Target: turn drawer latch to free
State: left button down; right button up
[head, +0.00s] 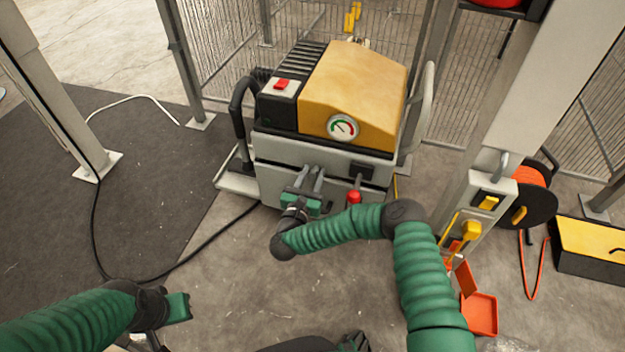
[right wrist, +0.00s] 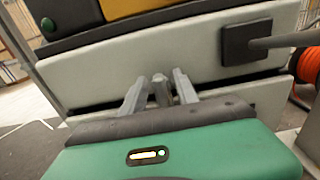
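The grey machine (head: 275,155) with a yellow hood stands ahead. A black plate (head: 362,170) on its front carries a grey lever with a red ball (head: 353,196). In the right wrist view, the plate (right wrist: 247,42) is at upper right and its grey bar runs off to the right; the ball is out of view. My right gripper (head: 312,177) is at the drawer front, left of the lever. Its fingers (right wrist: 160,88) are apart, with a grey peg-like part between them; contact is unclear. My left gripper (head: 178,307) is low at left, away from the machine; its fingers cannot be made out.
A grey post with a yellow-switched box (head: 488,202) stands right of the machine. Black cable (head: 190,262) crosses the left floor. The floor before the machine is mostly clear.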

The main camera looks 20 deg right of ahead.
grip_shut()
dwell(0.4)
jog(key=n+p, duration=0.3)
jog(key=shift+w+a+r, duration=0.1)
jog(key=shift+a+r, duration=0.1)
jog(key=shift+w+a+f+n+p, duration=0.15)
jog(key=shift+f+n+p, duration=0.15)
jog(key=shift+n+p, duration=1.6)
jog(key=shift+a+f+n+p, duration=0.3)
jog(key=shift+n+p, duration=0.45)
jog(key=shift+n, duration=2.35)
jog(key=shift+w+a+f+n+p, duration=0.1)
jog(key=shift+f+n+p, duration=0.25)
jog(key=shift+n+p, duration=1.55)
jog(key=shift+n+b, duration=0.6)
jog(key=shift+n, duration=0.1)
